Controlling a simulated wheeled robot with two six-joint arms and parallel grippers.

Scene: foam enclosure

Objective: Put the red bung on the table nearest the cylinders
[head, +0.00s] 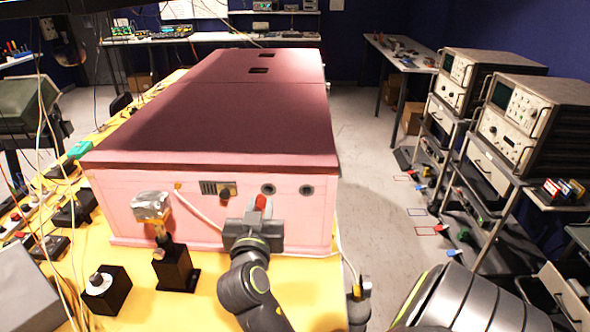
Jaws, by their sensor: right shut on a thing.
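The red bung (261,203) is small and sits at the tip of my right gripper (258,212), which is shut on it. The gripper is close in front of the pink foam enclosure (130,205)'s front wall, just below the left of two round ports (268,189). I cannot tell whether the bung touches the wall. The bung's lower part is hidden by the jaws. My left gripper is not in view. I cannot make out any cylinders. Tables stand at the back (220,36) and the back right (400,52).
The enclosure, with a dark red lid (220,120), stands on a yellow table (225,305) with black posts and cables on its left. Instrument racks (525,120) stand at right. Grey floor (375,170) is open between them, with small items near the racks.

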